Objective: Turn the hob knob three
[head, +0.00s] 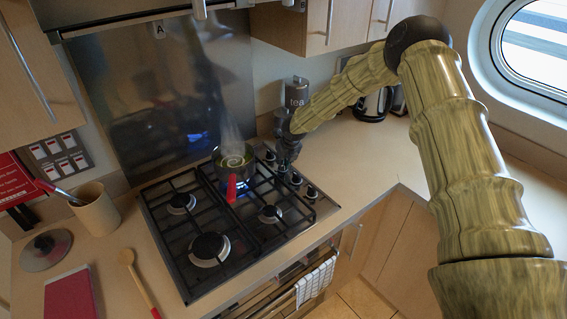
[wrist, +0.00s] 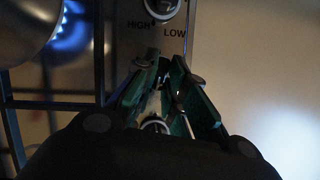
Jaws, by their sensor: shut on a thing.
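A row of hob knobs runs along the right edge of the gas hob (head: 262,250). My gripper (head: 284,167) points down over this row and hides one knob between the far knob (head: 270,156) and a nearer knob (head: 296,179). The nearest knob (head: 311,192) is clear of it. In the wrist view my gripper (wrist: 160,115) is shut on a hob knob (wrist: 155,127), only part of which shows between the fingers. A neighbouring knob (wrist: 163,8) with HIGH and LOW marks lies ahead of the fingertips. No knob number is readable.
A steaming pot (head: 231,158) with a red handle stands on the back right burner, close to my gripper; blue flame (wrist: 72,28) glows beneath it. A dark canister marked tea (head: 296,92) and a kettle (head: 372,104) stand behind. The right counter (head: 365,160) is clear.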

